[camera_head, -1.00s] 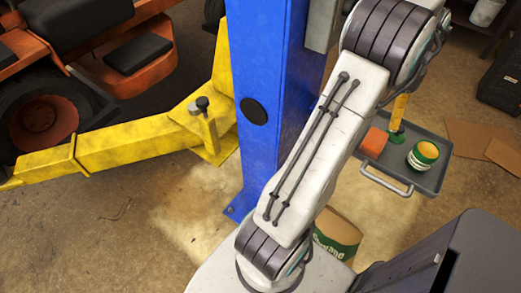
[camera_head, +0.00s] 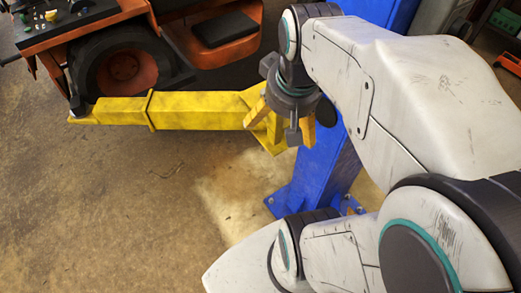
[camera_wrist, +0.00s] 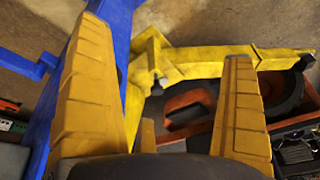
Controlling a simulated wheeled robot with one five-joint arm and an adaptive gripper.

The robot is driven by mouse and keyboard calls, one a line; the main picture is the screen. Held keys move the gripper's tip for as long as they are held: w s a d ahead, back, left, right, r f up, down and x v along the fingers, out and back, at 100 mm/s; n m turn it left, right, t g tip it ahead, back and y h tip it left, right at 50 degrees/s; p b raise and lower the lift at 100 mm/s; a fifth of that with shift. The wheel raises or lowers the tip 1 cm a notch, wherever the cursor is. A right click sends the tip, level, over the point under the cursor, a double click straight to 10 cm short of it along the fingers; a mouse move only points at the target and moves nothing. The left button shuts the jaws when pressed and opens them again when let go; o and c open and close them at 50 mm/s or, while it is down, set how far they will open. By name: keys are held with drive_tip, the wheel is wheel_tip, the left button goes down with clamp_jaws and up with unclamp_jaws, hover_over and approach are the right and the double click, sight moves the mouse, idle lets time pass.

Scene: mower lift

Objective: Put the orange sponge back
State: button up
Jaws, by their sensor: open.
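The orange sponge cannot be made out in either current view. My gripper (camera_head: 283,130) points down in the head view, in front of the yellow lift arm's inner end and beside the blue post. In the wrist view my gripper (camera_wrist: 168,42) shows its two yellow fingers spread wide, with nothing held between them. The yellow lift arm (camera_wrist: 190,62) and an orange part of the mower (camera_wrist: 190,105) appear beyond the gap.
The yellow lift arm (camera_head: 195,110) reaches left from the blue post (camera_head: 325,165). The orange mower (camera_head: 185,40) stands behind it. Bare concrete floor (camera_head: 110,210) lies open at front left. Shelved items (camera_head: 505,30) show at the upper right.

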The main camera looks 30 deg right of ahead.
drive_tip(key=s+a+f+n+t+y, duration=0.1)
drive_tip(key=s+a+f+n, duration=0.1)
drive_tip(key=a, duration=0.5)
drive_tip(key=shift+s+a+n, duration=0.35)
drive_tip(key=shift+s+n, duration=0.45)
drive_tip(key=shift+s, duration=0.3)
drive_tip(key=shift+c, duration=0.3)
idle(1.1)
